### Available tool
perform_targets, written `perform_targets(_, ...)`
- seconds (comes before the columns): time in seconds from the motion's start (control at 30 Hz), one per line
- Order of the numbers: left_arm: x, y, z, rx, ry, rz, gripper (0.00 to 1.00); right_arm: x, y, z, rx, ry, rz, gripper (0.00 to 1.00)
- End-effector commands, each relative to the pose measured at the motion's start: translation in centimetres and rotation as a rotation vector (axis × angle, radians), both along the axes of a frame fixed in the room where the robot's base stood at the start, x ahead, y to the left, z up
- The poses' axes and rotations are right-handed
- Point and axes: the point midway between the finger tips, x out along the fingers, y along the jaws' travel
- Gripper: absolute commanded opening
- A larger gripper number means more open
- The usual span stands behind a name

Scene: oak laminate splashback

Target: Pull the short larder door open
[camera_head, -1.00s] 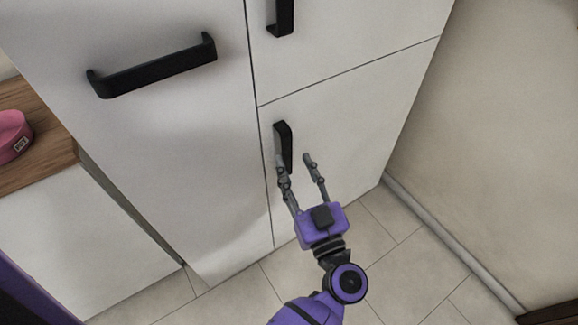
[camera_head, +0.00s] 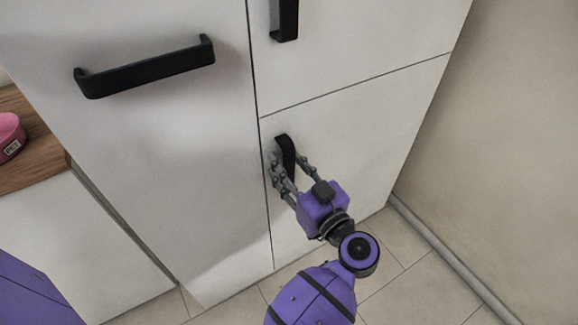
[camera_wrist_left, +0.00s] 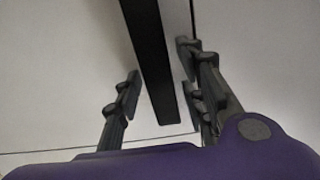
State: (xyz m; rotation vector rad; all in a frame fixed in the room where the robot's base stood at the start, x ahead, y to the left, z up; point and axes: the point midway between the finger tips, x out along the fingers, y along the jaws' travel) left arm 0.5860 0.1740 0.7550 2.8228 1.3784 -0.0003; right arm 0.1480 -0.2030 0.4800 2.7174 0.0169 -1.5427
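The short larder door (camera_head: 355,130) is the white lower panel in the head view, below a horizontal seam, and looks shut. Its black upright bar handle (camera_head: 283,146) is near its left edge. The handle's lower part is partly hidden in the head view. My right gripper is not in view.
A second black handle (camera_head: 285,18) is on the door above. A wide white door (camera_head: 150,150) with a black bar handle (camera_head: 145,70) is on the left. A wooden counter (camera_head: 35,150) holds a pink object (camera_head: 8,135). A wall (camera_head: 500,150) stands right; tiled floor (camera_head: 420,285) lies below.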

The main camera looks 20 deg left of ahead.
Motion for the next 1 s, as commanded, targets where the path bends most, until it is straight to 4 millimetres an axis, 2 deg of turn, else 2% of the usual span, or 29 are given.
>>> perform_targets(0.17,0.0,0.0,0.0,0.000,0.000,0.000,0.36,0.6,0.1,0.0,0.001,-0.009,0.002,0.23)
perform_targets(0.43,0.0,0.0,0.0,0.000,0.000,0.000,0.01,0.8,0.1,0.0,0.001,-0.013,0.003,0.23)
perform_targets(1.0,0.0,-0.1,0.0,-0.001,0.001,-0.003,0.00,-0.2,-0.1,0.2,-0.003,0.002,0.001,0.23)
